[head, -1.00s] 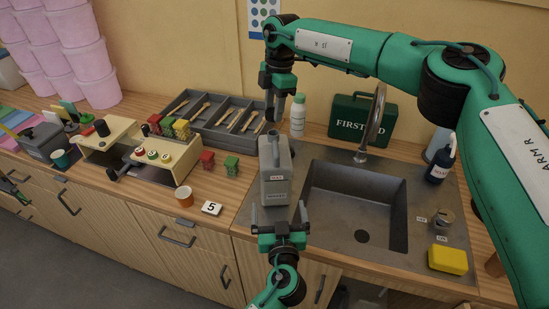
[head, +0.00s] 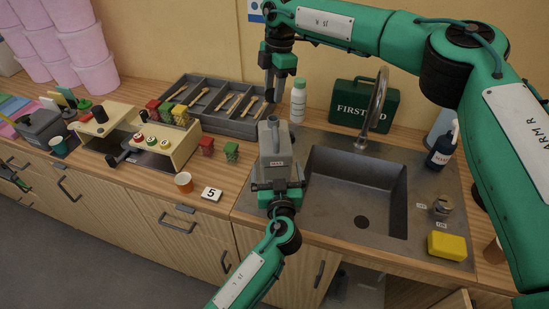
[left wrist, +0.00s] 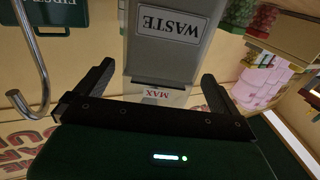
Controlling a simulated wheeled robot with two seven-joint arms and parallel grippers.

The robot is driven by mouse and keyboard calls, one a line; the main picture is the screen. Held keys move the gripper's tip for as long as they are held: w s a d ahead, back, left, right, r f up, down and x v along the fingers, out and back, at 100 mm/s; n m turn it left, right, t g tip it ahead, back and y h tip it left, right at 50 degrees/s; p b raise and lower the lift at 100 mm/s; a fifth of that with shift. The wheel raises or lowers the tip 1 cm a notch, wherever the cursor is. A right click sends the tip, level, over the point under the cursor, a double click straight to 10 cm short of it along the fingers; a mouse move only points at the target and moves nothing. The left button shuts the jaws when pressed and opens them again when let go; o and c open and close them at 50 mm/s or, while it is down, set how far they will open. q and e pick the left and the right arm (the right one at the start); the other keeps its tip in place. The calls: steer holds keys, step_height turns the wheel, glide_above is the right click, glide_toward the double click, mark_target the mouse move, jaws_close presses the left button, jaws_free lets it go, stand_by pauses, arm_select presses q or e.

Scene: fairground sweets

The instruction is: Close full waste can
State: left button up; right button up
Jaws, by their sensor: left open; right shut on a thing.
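The grey waste can (head: 274,145) stands upright at the left edge of the sink unit, with a narrow grey neck on top. In the left wrist view it appears upside down, with its WASTE label (left wrist: 170,24) and a MAX mark. My left gripper (head: 276,187) is open at the can's near side; in the left wrist view its fingers (left wrist: 158,80) are on either side of the can. I cannot tell if they touch it. My right gripper (head: 272,92) is above the can's neck, shut on a small dark thing mostly hidden between its fingers.
The sink (head: 355,190) and tap (head: 377,105) are to the right, with a yellow sponge (head: 450,246). A white bottle (head: 298,100) and a green first-aid case (head: 364,108) stand behind.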

arm_select(q)
steer(key=w, duration=0.4)
steer(key=shift+w+a, duration=0.15)
steer(key=shift+a, duration=0.05)
arm_select(e)
steer(key=shift+w+f, duration=0.1)
arm_select(q)
steer(key=shift+w, duration=0.55)
steer(key=c, duration=1.3)
arm_select(e)
glide_above(273, 118)
steer(key=shift+w+d+f, duration=0.1)
steer(key=shift+f, duration=2.3)
arm_select(q)
steer(key=shift+f, duration=0.1)
arm_select(e)
steer(key=shift+f, duration=0.85)
steer(key=shift+f, duration=0.55)
